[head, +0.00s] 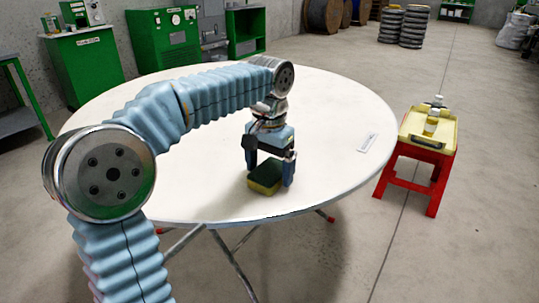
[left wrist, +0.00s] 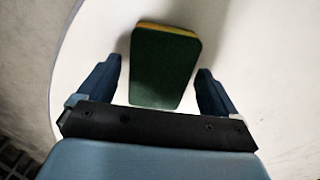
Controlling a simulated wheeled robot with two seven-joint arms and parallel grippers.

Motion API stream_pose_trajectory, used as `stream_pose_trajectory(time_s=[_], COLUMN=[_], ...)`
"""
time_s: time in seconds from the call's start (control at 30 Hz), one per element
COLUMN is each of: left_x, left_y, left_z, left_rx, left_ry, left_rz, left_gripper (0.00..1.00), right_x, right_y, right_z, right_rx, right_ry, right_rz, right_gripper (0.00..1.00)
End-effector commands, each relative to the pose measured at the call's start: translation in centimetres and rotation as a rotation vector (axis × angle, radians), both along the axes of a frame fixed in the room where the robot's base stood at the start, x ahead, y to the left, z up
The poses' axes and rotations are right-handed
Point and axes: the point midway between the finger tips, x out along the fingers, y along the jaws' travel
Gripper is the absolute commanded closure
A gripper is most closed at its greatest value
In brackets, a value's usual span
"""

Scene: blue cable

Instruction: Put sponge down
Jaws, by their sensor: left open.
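The sponge (head: 264,178), yellow with a dark green face, lies on the white round table (head: 330,110) close to its front edge. In the left wrist view the sponge (left wrist: 162,68) shows its green face, with a yellow edge at the top. My left gripper (head: 268,178) points down over the sponge. Its two fingers (left wrist: 160,88) stand apart on either side of the sponge, with a visible gap on each side. My right gripper is in neither view.
A small white label (head: 367,142) lies on the table's right part. A red stool (head: 415,168) with a yellow tray (head: 428,128) stands right of the table. Green cabinets (head: 165,38) stand behind on the left. Most of the tabletop is clear.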

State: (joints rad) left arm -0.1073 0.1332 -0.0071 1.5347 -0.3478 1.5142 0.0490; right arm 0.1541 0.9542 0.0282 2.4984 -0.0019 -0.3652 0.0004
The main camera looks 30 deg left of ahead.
Motion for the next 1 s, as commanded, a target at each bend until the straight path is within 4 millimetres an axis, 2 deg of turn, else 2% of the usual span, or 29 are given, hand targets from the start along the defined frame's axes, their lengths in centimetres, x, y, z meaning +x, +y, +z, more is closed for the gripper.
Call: stream_pose_trajectory(time_s=[0.17, 0.4, 0.5, 0.7, 1.0], left_x=[0.1, 0.1, 0.1, 0.0, 0.0], left_y=[0.0, 0.0, 0.0, 0.0, 0.0], left_z=[3.3, 8.9, 10.5, 11.9, 11.9], left_rx=[0.000, 0.000, -0.001, 0.000, 0.000], left_ry=[-0.005, -0.003, -0.003, -0.001, -0.001], left_rz=[0.000, 0.000, -0.001, -0.001, -0.001], left_gripper=[0.07, 0.07, 0.07, 0.07, 0.07], right_x=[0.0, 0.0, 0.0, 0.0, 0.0], right_y=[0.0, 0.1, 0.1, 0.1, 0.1], right_z=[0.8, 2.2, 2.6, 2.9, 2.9], right_rx=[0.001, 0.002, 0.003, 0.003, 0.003], right_ry=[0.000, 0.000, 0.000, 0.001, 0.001], right_rz=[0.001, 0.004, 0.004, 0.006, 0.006], right_gripper=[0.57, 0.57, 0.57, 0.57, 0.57])
